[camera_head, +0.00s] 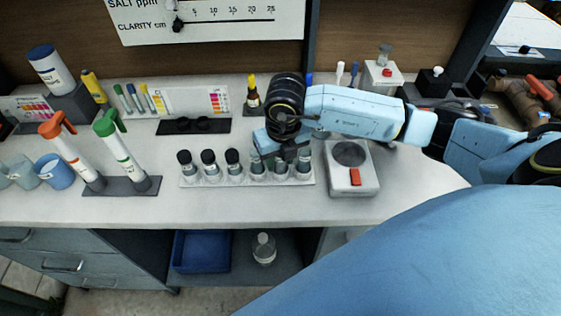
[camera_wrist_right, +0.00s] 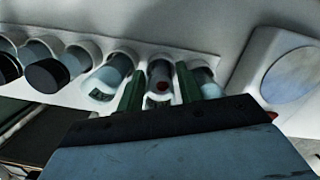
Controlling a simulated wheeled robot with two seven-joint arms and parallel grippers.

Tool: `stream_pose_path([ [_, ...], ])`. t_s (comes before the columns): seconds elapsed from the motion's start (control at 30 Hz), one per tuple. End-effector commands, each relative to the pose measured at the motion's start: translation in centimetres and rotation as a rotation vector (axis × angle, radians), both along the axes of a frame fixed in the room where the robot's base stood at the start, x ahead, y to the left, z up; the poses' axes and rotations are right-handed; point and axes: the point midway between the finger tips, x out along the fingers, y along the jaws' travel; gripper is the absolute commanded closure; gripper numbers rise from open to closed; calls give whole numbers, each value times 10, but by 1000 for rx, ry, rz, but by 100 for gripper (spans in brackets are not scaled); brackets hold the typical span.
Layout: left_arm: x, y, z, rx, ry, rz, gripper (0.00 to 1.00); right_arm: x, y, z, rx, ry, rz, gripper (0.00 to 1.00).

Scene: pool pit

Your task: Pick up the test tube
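A white rack (camera_head: 202,181) on the counter holds a row of several test tubes, the left ones with black caps, such as one tube (camera_head: 209,166). My right gripper (camera_head: 281,160) is over the right part of the rack and partly hides the tubes there. Gaps show between the fingers and this tube, so the gripper looks open. My left gripper is not in view.
A grey device (camera_head: 363,185) with a round plate and red switch stands right of the rack. Orange and green-topped tubes (camera_head: 120,150) stand in a holder at left. A yellow-topped bottle (camera_head: 253,95) is behind. Free counter lies in front of the rack.

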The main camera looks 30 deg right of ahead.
Motion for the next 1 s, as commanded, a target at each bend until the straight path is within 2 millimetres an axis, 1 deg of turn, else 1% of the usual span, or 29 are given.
stream_pose_path([
  [0.17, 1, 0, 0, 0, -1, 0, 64, 0, 0, 0, 0, 0, 0, 64],
  [0.4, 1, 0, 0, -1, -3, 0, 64, 0, 0, 1, 0, 0, 0, 96],
  [0.43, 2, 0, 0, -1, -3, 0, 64, 0, 0, 1, 1, -1, 0, 97],
  [0.67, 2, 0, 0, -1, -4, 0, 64, 1, 0, 3, 1, -2, 0, 97],
  [0.77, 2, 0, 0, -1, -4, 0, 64, 1, 0, 12, 0, -4, 0, 97],
  [0.87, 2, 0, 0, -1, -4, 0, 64, 1, 0, 30, 0, -6, 0, 97],
  [1.0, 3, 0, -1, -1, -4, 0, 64, 1, 0, 60, 1, -6, 1, 97],
])
